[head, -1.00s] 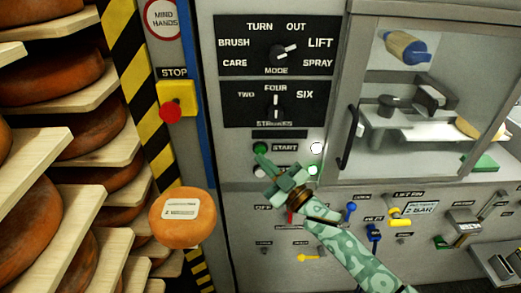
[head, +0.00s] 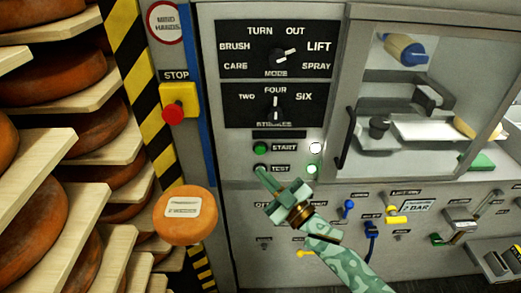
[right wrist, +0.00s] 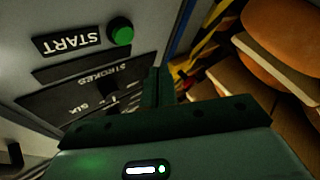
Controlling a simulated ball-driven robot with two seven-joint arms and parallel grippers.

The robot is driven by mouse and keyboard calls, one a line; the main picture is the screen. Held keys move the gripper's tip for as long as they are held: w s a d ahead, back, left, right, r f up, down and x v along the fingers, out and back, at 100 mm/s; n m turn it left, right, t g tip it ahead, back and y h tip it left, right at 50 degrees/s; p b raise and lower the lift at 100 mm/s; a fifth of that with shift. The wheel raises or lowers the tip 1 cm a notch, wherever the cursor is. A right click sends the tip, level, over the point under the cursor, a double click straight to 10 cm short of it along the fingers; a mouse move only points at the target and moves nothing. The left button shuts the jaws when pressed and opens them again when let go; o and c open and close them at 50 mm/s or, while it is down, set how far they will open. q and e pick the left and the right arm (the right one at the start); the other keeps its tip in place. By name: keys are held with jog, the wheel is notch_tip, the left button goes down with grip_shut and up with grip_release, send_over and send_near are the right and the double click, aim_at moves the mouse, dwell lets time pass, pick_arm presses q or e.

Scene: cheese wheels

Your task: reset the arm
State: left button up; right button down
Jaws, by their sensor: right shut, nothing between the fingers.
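My right gripper (head: 268,181) is shut and empty in the head view, in front of the control panel just below the TEST button (head: 260,168). The green START button (head: 260,148) shows uncovered above it. In the right wrist view my shut fingers (right wrist: 158,85) point toward the panel, and the green START button (right wrist: 121,32) is clear of them at the upper left. Whether the fingertips touch the panel cannot be told. My left gripper is not in view.
A red stop button (head: 173,112) on a yellow box and an orange cheese wheel (head: 185,225) are left of the gripper. Shelves (head: 45,185) with cheese wheels fill the left. A glass-fronted cabinet (head: 343,145) is at right, above valves and levers such as a blue one (head: 348,208).

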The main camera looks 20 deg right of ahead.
dwell(0.4)
jog(key=d+f+m+g+h, duration=0.1)
jog(key=d+f+h, duration=0.15)
jog(key=f, duration=0.45)
jog(key=d+f+m+g+h, duration=0.2)
jog(key=f+h, duration=0.1)
jog(key=f, duration=0.5)
jog(key=s+d+f+m+g+h, duration=0.1)
jog(key=s+d+f+g+h, duration=0.3)
jog(key=f, duration=0.6)
jog(key=s+d+f+m+g+y, duration=0.1)
jog(key=s+f, duration=0.5)
jog(key=f, duration=0.4)
jog(key=s+d+f+m+g, duration=0.1)
jog(key=s+f+g, duration=0.3)
jog(key=s+f, duration=0.6)
jog(key=s+f+g, duration=0.3)
jog(key=s, duration=1.1)
jog(key=s+f+m+g+h, duration=0.1)
jog(key=s+f+g, duration=0.2)
jog(key=s, duration=1.1)
jog(key=shift+s+a+f+b, duration=0.25)
jog(key=shift+a+f+b, duration=0.1)
jog(key=shift+a+f, duration=0.1)
